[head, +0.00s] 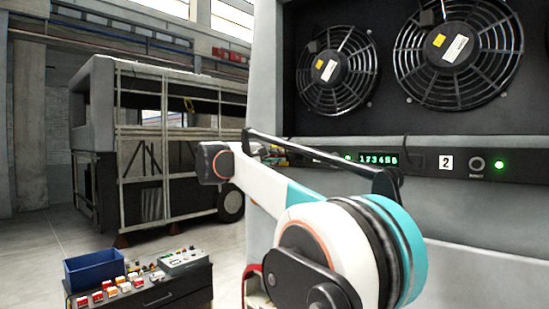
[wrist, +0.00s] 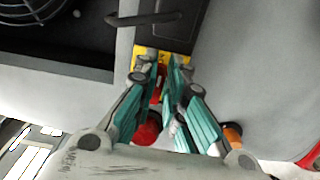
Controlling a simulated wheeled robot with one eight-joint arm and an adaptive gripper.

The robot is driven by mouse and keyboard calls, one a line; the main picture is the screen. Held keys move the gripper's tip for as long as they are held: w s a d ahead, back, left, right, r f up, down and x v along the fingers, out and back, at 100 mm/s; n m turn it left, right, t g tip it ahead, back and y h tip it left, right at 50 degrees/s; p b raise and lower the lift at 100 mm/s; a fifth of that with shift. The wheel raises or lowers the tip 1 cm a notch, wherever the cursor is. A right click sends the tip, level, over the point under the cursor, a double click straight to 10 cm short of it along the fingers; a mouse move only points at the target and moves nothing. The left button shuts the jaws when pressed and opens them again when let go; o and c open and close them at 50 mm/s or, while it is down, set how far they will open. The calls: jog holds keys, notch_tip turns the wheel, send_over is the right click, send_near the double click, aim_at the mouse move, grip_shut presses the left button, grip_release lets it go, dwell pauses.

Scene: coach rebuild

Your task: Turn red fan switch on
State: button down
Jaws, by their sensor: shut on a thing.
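In the wrist view, my gripper (wrist: 161,72) reaches toward a yellow plate (wrist: 146,51) on the dark panel. Its teal-padded fingers are close together, shut on a narrow red part between them, which looks like the red switch (wrist: 157,92). Most of the switch is hidden by the fingers, so I cannot tell its position. A rounded red thing (wrist: 146,131) shows lower down between the fingers. In the head view my arm hides my gripper and the switch. Two caged fans (head: 459,48) sit above the panel strip, and I cannot tell whether they turn.
The panel strip holds a green digit display (head: 365,160), a "2" label (head: 446,162) and a lit green lamp (head: 499,165). A black handle (wrist: 145,18) lies just beyond my fingertips. A dark cabinet (head: 170,292) with a blue bin (head: 94,268) stands lower left.

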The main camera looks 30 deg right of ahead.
jog(key=c, duration=1.7)
grip_release()
jog(key=shift+o, duration=0.2)
jog(key=v, duration=1.2)
